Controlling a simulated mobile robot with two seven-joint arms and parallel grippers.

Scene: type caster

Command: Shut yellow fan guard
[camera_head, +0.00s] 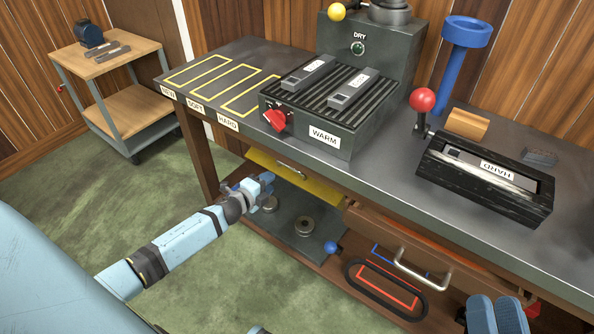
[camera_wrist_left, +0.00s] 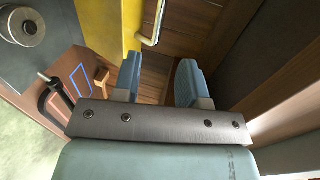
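The yellow fan guard (camera_head: 315,187) is a yellow panel with a metal handle (camera_head: 291,171), under the front edge of the workbench in the head view. It sticks out from below the tabletop; its exact angle is hard to tell. In the left wrist view the guard (camera_wrist_left: 131,22) and its handle (camera_wrist_left: 152,38) are at the top, beyond my fingers. My left gripper (camera_head: 258,186) is open and empty, just in front and left of the guard, apart from the handle. My right gripper (camera_head: 497,314) is at the lower right edge; its fingers appear side by side and their gap is unclear.
The workbench top (camera_head: 400,170) carries a WARM heater (camera_head: 330,110), a HARD box (camera_head: 485,180) with a red-knobbed lever and a blue stand (camera_head: 463,45). A wooden drawer (camera_head: 420,250) with a metal handle sticks out right of the guard. A cart (camera_head: 110,80) stands far left.

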